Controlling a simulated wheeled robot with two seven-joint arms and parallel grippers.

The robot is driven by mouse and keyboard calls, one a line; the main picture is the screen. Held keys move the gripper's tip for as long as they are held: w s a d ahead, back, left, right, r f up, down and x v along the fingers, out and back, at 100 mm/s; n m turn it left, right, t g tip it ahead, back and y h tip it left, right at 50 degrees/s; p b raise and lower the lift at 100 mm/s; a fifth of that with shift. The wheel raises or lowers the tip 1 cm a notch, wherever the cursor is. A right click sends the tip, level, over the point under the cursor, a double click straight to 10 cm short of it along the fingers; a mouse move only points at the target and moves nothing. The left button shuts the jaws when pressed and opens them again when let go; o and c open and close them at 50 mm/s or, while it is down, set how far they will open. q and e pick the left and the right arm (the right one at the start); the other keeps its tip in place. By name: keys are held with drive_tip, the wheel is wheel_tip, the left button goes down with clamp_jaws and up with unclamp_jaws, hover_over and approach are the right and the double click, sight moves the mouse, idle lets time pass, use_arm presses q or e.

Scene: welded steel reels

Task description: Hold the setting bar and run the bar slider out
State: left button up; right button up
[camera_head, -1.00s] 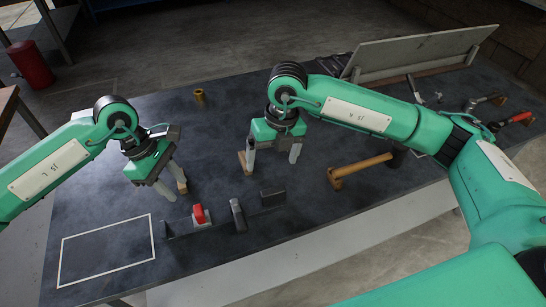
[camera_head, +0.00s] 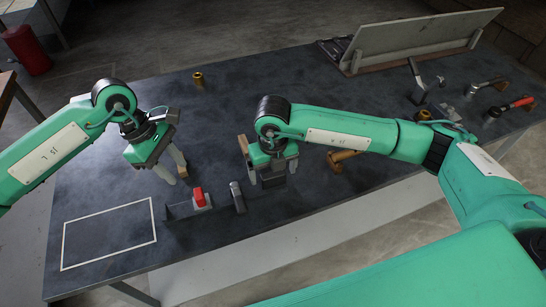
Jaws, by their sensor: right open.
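The setting bar (camera_head: 222,207) is a dark, thin bar lying near the table's front edge. A red piece (camera_head: 199,198) and a grey upright piece (camera_head: 237,198) sit along it; I cannot tell for certain which is the bar slider. A dark block (camera_head: 272,180) stands at its right end. My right gripper (camera_head: 273,173) is open, its fingers on either side of this block in the picture; contact cannot be told. My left gripper (camera_head: 177,177) looks open and empty, above the table, behind and left of the red piece.
Wooden blocks (camera_head: 243,146) stand behind the bar. A white-outlined rectangle (camera_head: 110,235) at the front left is empty. A brass cup (camera_head: 198,79) stands at the back. A wooden-handled tool (camera_head: 343,157), a tilted board (camera_head: 425,42) and several tools lie to the right.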

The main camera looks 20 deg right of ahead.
drive_tip(key=shift+f, duration=1.2)
clamp_jaws()
drive_tip(key=c, duration=0.8)
unclamp_jaws()
drive_tip(key=shift+o, duration=0.4)
drive_tip(key=shift+o, duration=0.6)
drive_tip(key=c, duration=0.9)
